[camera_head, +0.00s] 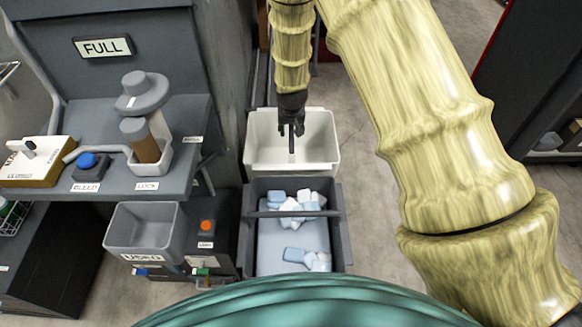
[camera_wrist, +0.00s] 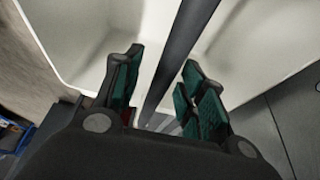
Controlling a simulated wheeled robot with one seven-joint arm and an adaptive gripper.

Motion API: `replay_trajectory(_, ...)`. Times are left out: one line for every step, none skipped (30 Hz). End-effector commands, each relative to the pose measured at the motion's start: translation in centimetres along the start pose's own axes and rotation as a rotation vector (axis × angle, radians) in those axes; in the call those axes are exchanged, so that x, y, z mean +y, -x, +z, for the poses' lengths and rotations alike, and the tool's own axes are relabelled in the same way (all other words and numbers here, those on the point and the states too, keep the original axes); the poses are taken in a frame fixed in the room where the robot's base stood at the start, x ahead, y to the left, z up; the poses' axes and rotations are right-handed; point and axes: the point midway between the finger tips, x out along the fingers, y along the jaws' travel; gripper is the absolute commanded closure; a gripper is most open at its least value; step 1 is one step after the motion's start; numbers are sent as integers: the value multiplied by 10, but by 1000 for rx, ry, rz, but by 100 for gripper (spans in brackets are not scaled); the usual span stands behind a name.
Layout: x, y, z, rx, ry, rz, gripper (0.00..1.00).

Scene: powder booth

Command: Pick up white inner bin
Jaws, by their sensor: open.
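The white inner bin (camera_head: 322,148) stands on the floor behind a dark grey bin in the head view. It is open-topped and looks empty where I can see into it. In the wrist view its pale walls (camera_wrist: 80,35) fill the upper part of the picture. My gripper (camera_head: 291,130) points down over the white bin, at about its middle. Its green-padded fingers (camera_wrist: 162,95) are open. A dark bar (camera_wrist: 180,50) runs between the fingers in the wrist view without visible grip on it. I cannot tell how the bar joins the bin.
The dark grey bin (camera_head: 335,235) in front holds several white and pale blue pieces under a crossbar. A grey bin labelled USED (camera_head: 143,247) stands at left, below a bench (camera_head: 135,187) with knobs. Open floor (camera_head: 370,150) lies to the right of the bins.

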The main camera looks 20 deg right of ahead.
Motion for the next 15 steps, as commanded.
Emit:
replay_trajectory(0, 0, 0, 0, 0, 0, 59)
replay_trajectory(0, -1, 0, 0, 0, 0, 59)
replay_trajectory(0, -1, 0, 0, 0, 0, 59)
replay_trajectory(0, -1, 1, 0, 0, 0, 59)
replay_trajectory(0, -2, 1, 0, 0, 0, 59)
replay_trajectory(0, -2, 1, 0, 0, 0, 59)
replay_trajectory(0, -2, 1, 0, 0, 0, 59)
replay_trajectory(0, -2, 1, 0, 0, 0, 59)
replay_trajectory(0, -2, 1, 0, 0, 0, 59)
replay_trajectory(0, -2, 1, 0, 0, 0, 59)
replay_trajectory(0, -2, 1, 0, 0, 0, 59)
replay_trajectory(0, -2, 1, 0, 0, 0, 59)
replay_trajectory(0, -2, 1, 0, 0, 0, 59)
replay_trajectory(0, -2, 1, 0, 0, 0, 59)
replay_trajectory(0, -2, 1, 0, 0, 0, 65)
